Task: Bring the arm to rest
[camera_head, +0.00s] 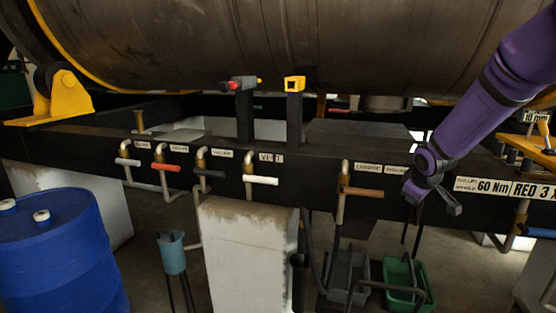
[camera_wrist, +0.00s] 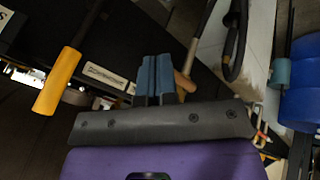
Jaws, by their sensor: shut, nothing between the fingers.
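My purple arm comes in from the upper right of the head view, bent at its lower end. My gripper (camera_head: 453,208) is a small dark shape there, in front of the black beam. It also shows in the wrist view (camera_wrist: 155,78), where two blue-grey fingers lie together, shut and empty. In the wrist view a brown handle (camera_wrist: 184,82) shows just beside the fingertips; I cannot tell how far behind them it lies.
The black beam (camera_head: 330,183) carries several pipes with coloured handles, including a white one (camera_head: 260,180) and a brown one (camera_head: 362,191). A large tank (camera_head: 250,45) lies above. A blue barrel (camera_head: 55,250) stands left; a green bin (camera_head: 405,275) sits below.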

